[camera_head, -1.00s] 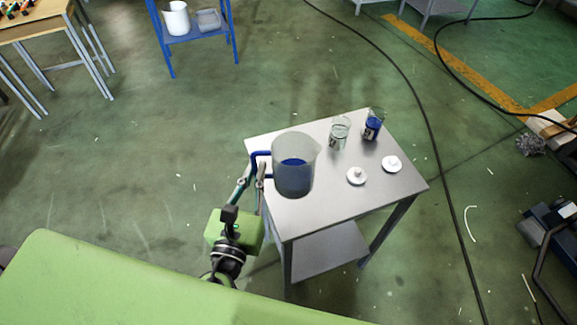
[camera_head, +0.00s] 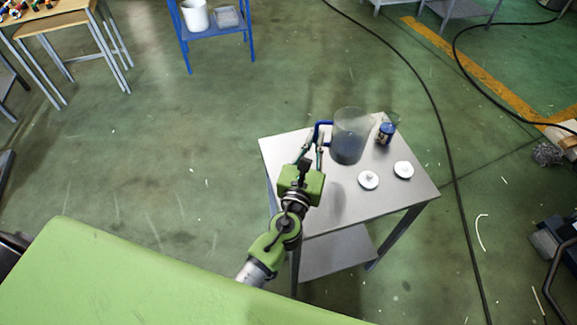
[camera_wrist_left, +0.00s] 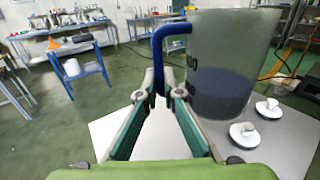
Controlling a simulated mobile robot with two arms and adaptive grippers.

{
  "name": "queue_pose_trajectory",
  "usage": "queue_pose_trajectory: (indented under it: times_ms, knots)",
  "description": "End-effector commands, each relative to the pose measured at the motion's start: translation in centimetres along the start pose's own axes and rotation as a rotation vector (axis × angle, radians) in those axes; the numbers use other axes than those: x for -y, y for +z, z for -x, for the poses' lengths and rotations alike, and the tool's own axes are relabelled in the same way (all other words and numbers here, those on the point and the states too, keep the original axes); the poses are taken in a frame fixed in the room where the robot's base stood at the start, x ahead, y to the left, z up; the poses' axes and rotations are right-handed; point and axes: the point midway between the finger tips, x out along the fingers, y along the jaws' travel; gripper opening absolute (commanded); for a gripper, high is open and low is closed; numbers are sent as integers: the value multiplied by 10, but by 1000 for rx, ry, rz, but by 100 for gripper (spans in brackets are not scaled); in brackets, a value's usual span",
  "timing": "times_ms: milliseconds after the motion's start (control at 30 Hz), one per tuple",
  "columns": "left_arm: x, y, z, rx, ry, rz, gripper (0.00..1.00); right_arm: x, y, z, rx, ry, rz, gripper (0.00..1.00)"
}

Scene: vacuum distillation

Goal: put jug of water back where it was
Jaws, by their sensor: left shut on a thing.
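The jug of water (camera_head: 350,140) is a large translucent jug with dark blue liquid and a blue handle. It stands upright over the back part of the metal table (camera_head: 300,204). My left gripper (camera_head: 316,142) is shut on the blue handle at the jug's left side. In the left wrist view, the gripper fingers (camera_wrist_left: 162,92) close on the handle and the jug (camera_wrist_left: 228,65) fills the upper right. I cannot tell whether its base touches the table. My right gripper is not in view.
Two white lidded pieces (camera_head: 368,180) (camera_head: 404,170) lie in front and to the right of the jug. A beaker with blue liquid (camera_head: 386,132) stands close to its right side. The table's front left is bare. A blue shelf (camera_head: 216,32) stands far back.

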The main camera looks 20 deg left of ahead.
Motion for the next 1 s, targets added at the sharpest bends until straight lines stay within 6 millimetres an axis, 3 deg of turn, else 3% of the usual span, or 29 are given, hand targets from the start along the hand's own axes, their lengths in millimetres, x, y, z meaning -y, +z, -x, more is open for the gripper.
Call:
queue_pose_trajectory:
  times_ms: [133, 200, 400, 667, 1000]
  knots:
    - [-36, -19, 9, 3, -1, -3, 0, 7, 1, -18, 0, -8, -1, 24]
    - [-45, -38, 11, 2, 0, -1, 0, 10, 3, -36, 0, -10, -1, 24]
    - [-66, -60, 16, 3, -1, 1, 0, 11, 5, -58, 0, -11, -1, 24]
    - [-75, -68, 18, 4, -1, 2, 0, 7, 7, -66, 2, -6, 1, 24]
    - [-80, -104, 19, 4, -1, 3, 0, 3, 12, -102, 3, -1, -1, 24]
